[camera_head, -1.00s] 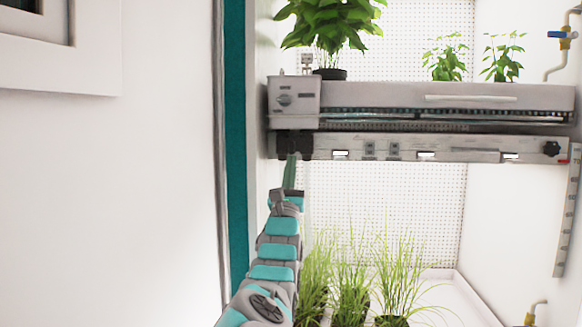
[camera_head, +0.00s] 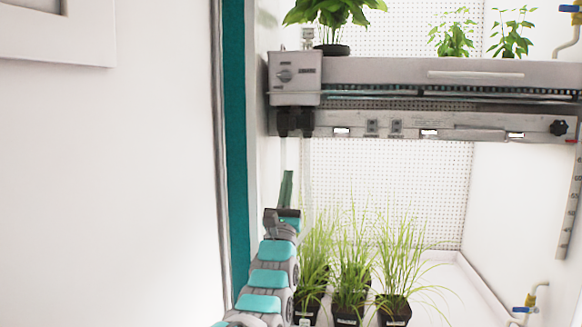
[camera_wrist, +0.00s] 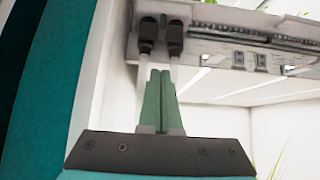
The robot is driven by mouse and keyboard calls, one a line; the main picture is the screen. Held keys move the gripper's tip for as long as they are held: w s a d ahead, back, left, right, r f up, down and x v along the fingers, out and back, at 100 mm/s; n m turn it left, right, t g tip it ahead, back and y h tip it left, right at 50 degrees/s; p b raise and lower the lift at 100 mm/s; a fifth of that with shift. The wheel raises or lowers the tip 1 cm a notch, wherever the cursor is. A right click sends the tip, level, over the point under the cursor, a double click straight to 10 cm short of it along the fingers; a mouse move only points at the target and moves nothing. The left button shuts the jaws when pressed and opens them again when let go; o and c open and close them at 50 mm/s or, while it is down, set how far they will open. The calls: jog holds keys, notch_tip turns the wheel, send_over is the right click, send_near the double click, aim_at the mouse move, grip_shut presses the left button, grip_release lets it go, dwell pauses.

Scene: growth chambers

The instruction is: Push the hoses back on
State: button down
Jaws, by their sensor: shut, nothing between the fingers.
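Two black fittings hang side by side under the grey control box (camera_head: 294,78) at the left end of the shelf: a left fitting (camera_head: 282,122) and a right fitting (camera_head: 307,122). They also show in the wrist view, as the left fitting (camera_wrist: 148,32) and right fitting (camera_wrist: 175,38). A pale translucent hose (camera_wrist: 141,85) runs down below the left one. A second pale hose (camera_head: 306,165) hangs below the right one. Whether either is fully seated I cannot tell. My gripper (camera_head: 288,174) has its green fingers shut and empty, pointing up, below the fittings and apart from them.
A grey shelf rail (camera_head: 430,125) crosses above. Potted grasses (camera_head: 350,270) stand on the chamber floor right of my arm. The teal door edge (camera_head: 238,150) and white wall are close on the left. A blue-handled valve (camera_head: 524,308) is at lower right.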

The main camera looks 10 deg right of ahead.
jog(key=shift+v, duration=1.8)
